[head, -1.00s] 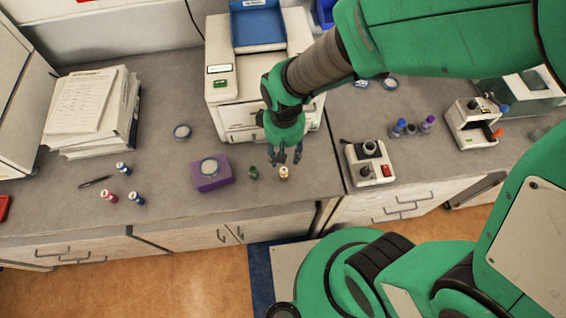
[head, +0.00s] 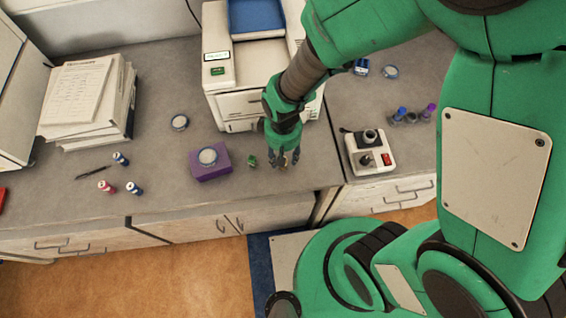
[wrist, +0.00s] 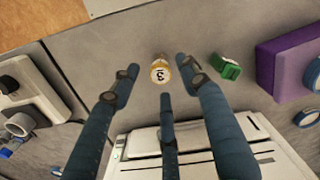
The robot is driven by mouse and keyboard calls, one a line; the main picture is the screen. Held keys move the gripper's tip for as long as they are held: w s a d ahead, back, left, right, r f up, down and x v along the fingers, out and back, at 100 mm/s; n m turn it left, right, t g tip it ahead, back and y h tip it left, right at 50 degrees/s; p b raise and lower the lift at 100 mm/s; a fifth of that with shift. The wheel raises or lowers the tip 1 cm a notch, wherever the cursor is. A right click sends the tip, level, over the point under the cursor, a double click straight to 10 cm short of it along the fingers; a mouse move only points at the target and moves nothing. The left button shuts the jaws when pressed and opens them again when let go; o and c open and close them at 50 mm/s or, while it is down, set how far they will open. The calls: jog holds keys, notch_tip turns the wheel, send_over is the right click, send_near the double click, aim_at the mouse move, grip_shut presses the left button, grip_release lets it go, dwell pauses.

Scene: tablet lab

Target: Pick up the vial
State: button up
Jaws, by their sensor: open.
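A small vial (wrist: 160,72) with a white and amber top marked with a dark character stands upright on the grey bench in the wrist view. My gripper (wrist: 161,80) is open, with its three fingers spread around the vial's near side; no finger visibly grips it. In the head view my gripper (head: 284,160) points down at the bench near its front edge, and its fingers mostly hide this vial.
A purple box (head: 211,164) with a round dish on top stands left of the green-topped vial. A white printer-like machine (head: 238,100) stands close behind my gripper. A white device (head: 368,152) stands to the right.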

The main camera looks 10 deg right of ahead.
dwell(0.3)
jog(key=shift+f+b, duration=0.45)
jog(key=shift+f, duration=2.15)
grip_shut()
